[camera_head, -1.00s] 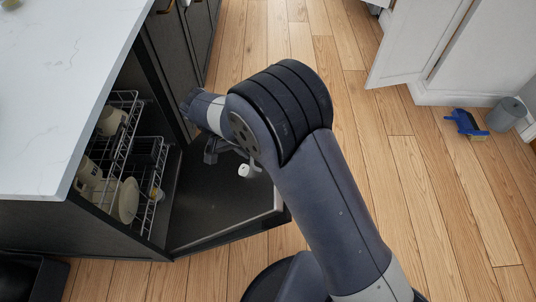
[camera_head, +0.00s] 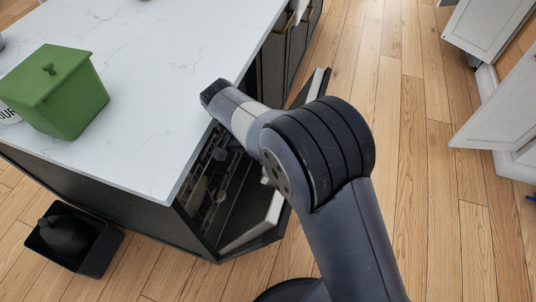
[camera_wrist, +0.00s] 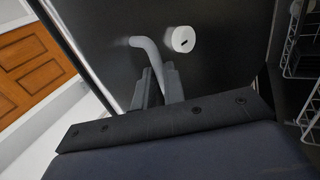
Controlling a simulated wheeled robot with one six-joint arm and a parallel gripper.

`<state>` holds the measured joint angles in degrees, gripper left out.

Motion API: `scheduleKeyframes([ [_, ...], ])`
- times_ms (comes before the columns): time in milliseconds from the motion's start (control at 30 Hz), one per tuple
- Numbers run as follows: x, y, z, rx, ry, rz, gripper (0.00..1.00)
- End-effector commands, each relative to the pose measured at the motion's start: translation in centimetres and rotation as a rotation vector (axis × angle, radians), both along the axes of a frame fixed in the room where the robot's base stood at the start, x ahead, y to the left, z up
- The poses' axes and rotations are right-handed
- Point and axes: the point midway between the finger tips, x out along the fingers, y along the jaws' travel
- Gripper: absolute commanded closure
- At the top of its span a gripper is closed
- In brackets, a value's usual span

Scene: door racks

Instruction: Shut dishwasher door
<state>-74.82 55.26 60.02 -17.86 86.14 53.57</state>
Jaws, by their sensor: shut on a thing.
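The dishwasher door (camera_head: 246,203) is part-way open at the front of the island, tilted, with its dark inner face showing in the head view. In the wrist view, that inner face (camera_wrist: 100,28) fills much of the picture. A round white knob (camera_wrist: 183,39) and a grey bent bar (camera_wrist: 146,45) are on it. My gripper (camera_wrist: 158,76) is shut on the lower part of the bent bar, close to the door's inner face. In the head view my arm hides the gripper.
The dishwasher racks (camera_head: 209,178) with dishes are inside the opening; rack wires (camera_wrist: 297,30) show at right in the wrist view. A white countertop (camera_head: 140,110) carries a green lidded box (camera_head: 60,100). A black bin (camera_head: 75,245) stands on the floor at left.

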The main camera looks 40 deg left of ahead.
Motion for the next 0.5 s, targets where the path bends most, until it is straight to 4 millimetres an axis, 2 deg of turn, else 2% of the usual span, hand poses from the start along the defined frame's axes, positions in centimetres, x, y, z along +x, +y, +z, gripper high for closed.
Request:
scheduleKeyframes([
  [33,-0.5,0.12,-1.09,0.002,0.014,0.002,1.0],
  [267,-0.5,0.07,-1.13,0.001,0.014,0.002,1.0],
  [300,-0.52,0.05,-1.14,0.0,0.014,0.001,0.86],
  [500,-0.39,0.06,-0.93,0.002,0.013,0.001,0.7],
])
